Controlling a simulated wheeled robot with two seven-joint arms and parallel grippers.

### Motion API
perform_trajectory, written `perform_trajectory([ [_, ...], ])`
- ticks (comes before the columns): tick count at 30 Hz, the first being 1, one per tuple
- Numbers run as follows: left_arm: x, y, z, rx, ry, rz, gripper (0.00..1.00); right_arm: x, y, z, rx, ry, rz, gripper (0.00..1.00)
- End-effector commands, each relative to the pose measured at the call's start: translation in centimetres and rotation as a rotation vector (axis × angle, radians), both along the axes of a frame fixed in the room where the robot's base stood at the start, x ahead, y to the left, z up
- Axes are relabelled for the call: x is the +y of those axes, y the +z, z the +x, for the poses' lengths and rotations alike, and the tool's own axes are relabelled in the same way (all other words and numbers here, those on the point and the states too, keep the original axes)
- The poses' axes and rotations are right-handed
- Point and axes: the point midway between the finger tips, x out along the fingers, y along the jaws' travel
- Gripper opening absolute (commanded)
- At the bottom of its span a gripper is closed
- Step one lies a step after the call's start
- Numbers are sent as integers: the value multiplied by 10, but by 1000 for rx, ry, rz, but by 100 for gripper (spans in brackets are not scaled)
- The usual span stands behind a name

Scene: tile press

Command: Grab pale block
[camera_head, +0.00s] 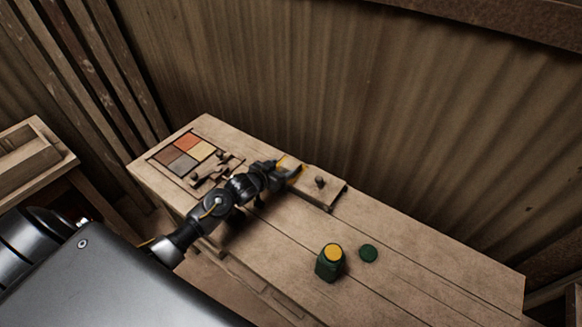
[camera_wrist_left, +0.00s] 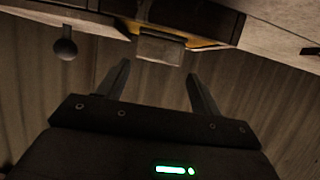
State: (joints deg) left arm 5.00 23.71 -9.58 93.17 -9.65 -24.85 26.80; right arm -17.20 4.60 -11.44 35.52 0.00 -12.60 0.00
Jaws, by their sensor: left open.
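My left gripper (camera_head: 291,172) reaches in from the left over the wooden bench, at a board with a dark knob. In the left wrist view its two fingers (camera_wrist_left: 158,72) are spread open with nothing between them. A small greyish block (camera_wrist_left: 160,48), seemingly the pale block, sits just beyond the fingertips, roughly centred on the gap. It lies by a yellow-edged opening (camera_wrist_left: 205,46) in a dark frame. No contact with the fingers shows. In the head view I cannot make the block out; the gripper covers that spot. My right gripper is not in view.
A panel of coloured tiles (camera_head: 186,154) lies at the bench's left end, beside small wooden parts (camera_head: 215,169). The knob (camera_head: 320,181) stands right of the gripper. The bench's right end is clear.

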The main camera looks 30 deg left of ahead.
Motion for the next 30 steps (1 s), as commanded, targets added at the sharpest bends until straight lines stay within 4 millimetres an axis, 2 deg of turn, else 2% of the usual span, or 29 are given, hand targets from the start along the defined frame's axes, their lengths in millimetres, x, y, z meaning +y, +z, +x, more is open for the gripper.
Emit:
perform_trajectory([
  [8, -2, -3, 8, 0, 0, 0, 65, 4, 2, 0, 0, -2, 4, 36],
  [15, -9, -16, 33, 2, 0, -1, 65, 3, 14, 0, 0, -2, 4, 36],
  [21, -10, -25, 50, 0, 0, 1, 65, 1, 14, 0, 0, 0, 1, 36],
  [29, -11, -27, 51, 1, -1, 2, 65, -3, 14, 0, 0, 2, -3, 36],
  [30, -11, -27, 51, 1, -1, 2, 63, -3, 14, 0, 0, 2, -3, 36],
])
